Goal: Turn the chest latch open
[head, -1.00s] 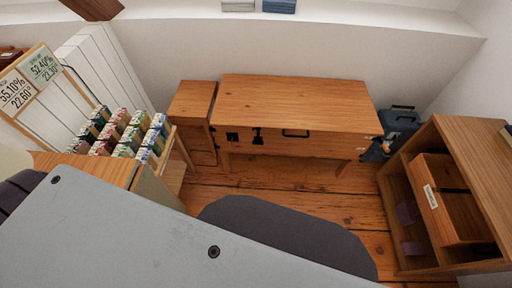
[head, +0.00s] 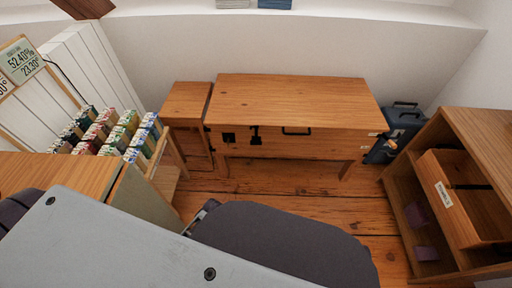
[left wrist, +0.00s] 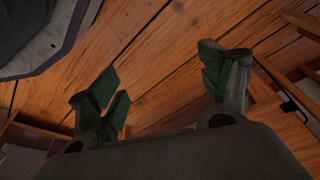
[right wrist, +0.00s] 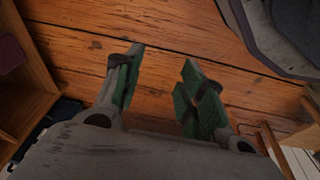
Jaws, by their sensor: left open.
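The wooden chest (head: 297,104) stands on legs against the back wall in the head view. On its front are a dark latch (head: 255,135), a dark plate (head: 229,138) to its left and a black handle (head: 296,131) to its right. The latch is too small to tell which way it is turned. My left gripper (left wrist: 160,82) is open and empty over the floor, with a wooden piece with a black handle (left wrist: 290,106) at the right of the left wrist view. My right gripper (right wrist: 160,80) is open and empty over the floor. Neither gripper shows in the head view.
A small wooden cabinet (head: 187,103) stands left of the chest, and a rack of small cartons (head: 118,133) is further left. A blue case (head: 398,128) stands right of the chest. An open wooden shelf unit (head: 470,130) is at the right. Plank floor (head: 300,200) lies clear before the chest.

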